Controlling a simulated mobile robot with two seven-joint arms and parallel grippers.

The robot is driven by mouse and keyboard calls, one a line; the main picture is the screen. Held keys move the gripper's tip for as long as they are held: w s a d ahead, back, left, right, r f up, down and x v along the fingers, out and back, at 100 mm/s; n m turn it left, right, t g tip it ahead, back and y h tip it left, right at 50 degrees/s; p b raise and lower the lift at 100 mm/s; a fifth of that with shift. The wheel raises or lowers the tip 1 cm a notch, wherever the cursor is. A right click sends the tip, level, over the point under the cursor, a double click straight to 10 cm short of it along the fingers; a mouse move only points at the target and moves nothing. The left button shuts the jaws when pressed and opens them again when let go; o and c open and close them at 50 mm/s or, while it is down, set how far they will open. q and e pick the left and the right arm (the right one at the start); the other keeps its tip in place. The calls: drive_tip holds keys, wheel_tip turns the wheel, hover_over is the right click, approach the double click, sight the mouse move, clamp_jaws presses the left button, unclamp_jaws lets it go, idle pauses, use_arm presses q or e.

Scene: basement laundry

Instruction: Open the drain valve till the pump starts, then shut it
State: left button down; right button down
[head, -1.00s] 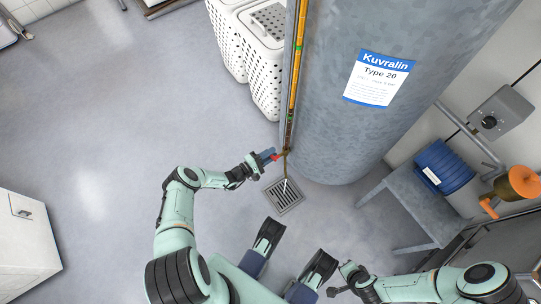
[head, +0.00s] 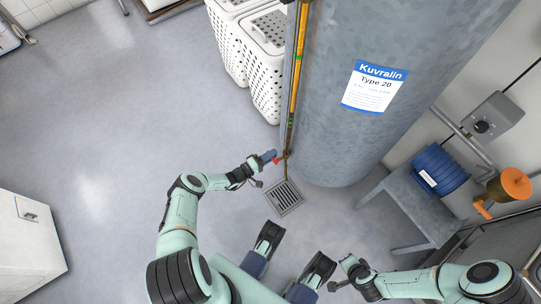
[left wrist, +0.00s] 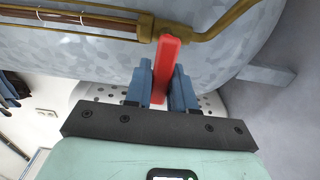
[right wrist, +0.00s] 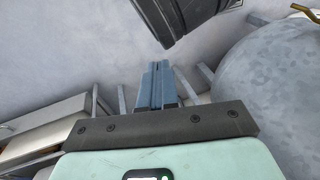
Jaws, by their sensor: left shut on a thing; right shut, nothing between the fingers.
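The drain valve's red lever (left wrist: 165,65) lies across the brass pipe (left wrist: 215,32) in the left wrist view. My left gripper (left wrist: 162,72) is shut on the lever, with a blue finger on each side. In the head view my left gripper (head: 270,157) is at the foot of the grey tank (head: 335,150), with a bit of the red lever (head: 278,160) showing past its fingers. The pipe's lower end hangs over the floor drain (head: 285,197); I see no stream below it. My right gripper (right wrist: 157,68) is shut and empty, away from the tank.
An upright amber gauge tube (head: 296,70) runs along the tank. White perforated baskets (head: 266,85) stand behind it. The left floor is clear.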

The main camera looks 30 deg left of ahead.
use_arm(q)
drive_tip(key=c, duration=1)
unclamp_jaws()
drive_tip(key=shift+c, duration=0.2)
drive_tip(key=shift+s, duration=0.1)
drive_tip(key=p+v, duration=0.2)
drive_tip(key=v, duration=1.1)
drive_tip(key=shift+s, duration=0.15)
use_arm(e)
drive_tip(key=shift+g+y, duration=0.4)
drive_tip(key=shift+g, duration=0.1)
drive_tip(key=s+r, duration=0.1)
drive_tip(key=s+a+r, duration=0.1)
drive_tip(key=s+a, duration=0.1)
drive_tip(key=s, duration=0.1)
drive_tip(key=shift+r, duration=0.4)
